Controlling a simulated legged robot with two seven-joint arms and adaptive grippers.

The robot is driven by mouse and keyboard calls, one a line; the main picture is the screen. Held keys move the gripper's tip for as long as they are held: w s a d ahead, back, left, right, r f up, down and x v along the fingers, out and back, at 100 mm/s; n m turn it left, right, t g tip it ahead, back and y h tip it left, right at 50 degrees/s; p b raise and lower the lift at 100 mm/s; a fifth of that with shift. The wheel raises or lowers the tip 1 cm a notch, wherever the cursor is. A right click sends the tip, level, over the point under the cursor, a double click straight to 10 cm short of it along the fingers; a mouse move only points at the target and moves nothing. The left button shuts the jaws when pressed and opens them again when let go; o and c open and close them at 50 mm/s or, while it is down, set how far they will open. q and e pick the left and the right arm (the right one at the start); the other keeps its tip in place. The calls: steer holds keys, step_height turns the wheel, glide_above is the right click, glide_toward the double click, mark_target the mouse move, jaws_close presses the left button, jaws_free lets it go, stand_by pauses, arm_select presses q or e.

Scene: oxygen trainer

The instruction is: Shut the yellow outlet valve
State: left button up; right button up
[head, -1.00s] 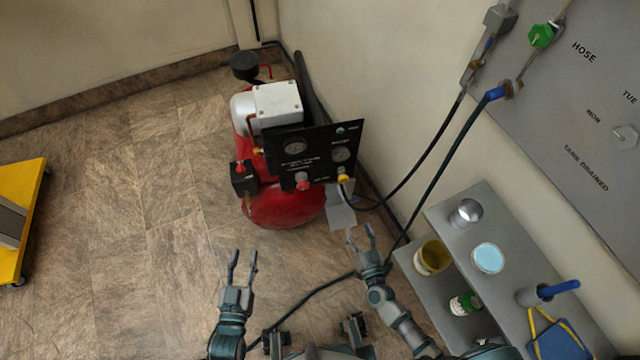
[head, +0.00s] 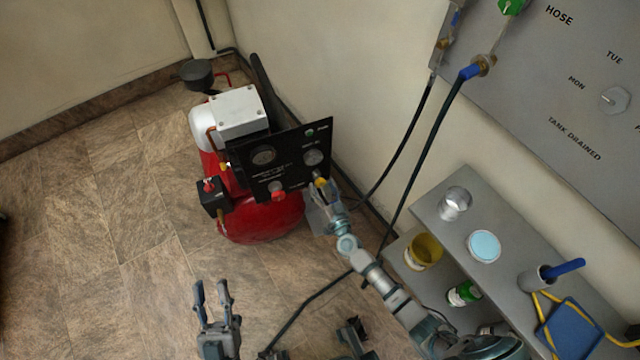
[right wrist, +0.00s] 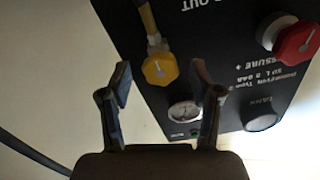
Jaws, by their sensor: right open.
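The yellow outlet valve (head: 320,182) is a small yellow knob at the lower right of the black panel (head: 285,157) on the red compressor. In the right wrist view the yellow knob (right wrist: 160,69) sits ahead of my right gripper (right wrist: 161,82), between and just beyond its fingertips. My right gripper (head: 322,192) is open and close to the knob; contact cannot be told. The head view shows the fingers partly covering the knob. My left gripper (head: 211,287) is open and empty over the floor at lower left.
A red knob (head: 277,190) and gauges (head: 263,156) share the panel. A hose runs from the yellow valve's fitting. A grey shelf (head: 445,222) with a yellow pot (head: 424,250) and cups stands right of my right arm.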

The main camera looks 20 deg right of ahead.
arm_select(q)
steer(key=shift+s+r+t, duration=0.3)
arm_select(e)
steer(key=shift+w, duration=0.55)
steer(key=c, duration=1.1)
steer(key=shift+c, duration=0.2)
